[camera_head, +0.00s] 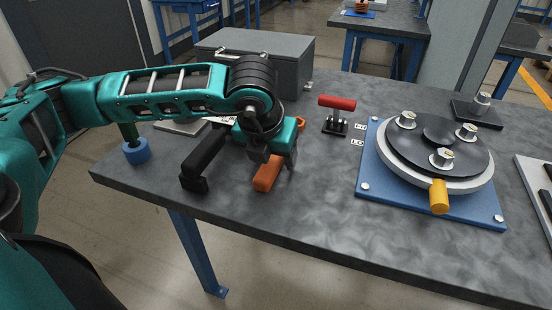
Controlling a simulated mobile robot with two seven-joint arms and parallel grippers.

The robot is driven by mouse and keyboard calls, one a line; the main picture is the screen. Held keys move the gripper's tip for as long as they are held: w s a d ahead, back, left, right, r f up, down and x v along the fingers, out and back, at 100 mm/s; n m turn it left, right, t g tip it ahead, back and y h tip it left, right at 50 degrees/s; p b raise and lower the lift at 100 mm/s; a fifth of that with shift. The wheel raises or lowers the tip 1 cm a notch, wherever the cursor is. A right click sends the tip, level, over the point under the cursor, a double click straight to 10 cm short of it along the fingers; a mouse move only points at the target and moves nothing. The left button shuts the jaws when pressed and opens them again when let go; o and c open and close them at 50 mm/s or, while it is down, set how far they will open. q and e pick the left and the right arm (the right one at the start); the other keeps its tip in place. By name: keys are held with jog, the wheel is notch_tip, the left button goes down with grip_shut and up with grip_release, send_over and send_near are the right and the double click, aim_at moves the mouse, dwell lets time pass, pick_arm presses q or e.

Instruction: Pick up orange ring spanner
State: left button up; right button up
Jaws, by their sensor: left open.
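The orange ring spanner (267,174) lies on the grey table near its front edge. Its near end shows below my left gripper, and a small orange part shows behind the gripper at its far right. The middle of the spanner is hidden by the gripper. My left gripper (273,158) is open, pointing down over the spanner. I cannot tell whether its fingers touch the spanner. My right gripper is not in view.
A long black object (203,158) lies just left of the gripper. A blue ring tool (137,151) is further left. A grey case (291,69) stands behind. A red-handled clamp (337,103) and a blue plate (372,175) with a round turntable are to the right.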

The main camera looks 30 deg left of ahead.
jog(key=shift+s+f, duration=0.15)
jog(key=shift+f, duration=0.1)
pick_arm(q)
jog(key=c, duration=1.1)
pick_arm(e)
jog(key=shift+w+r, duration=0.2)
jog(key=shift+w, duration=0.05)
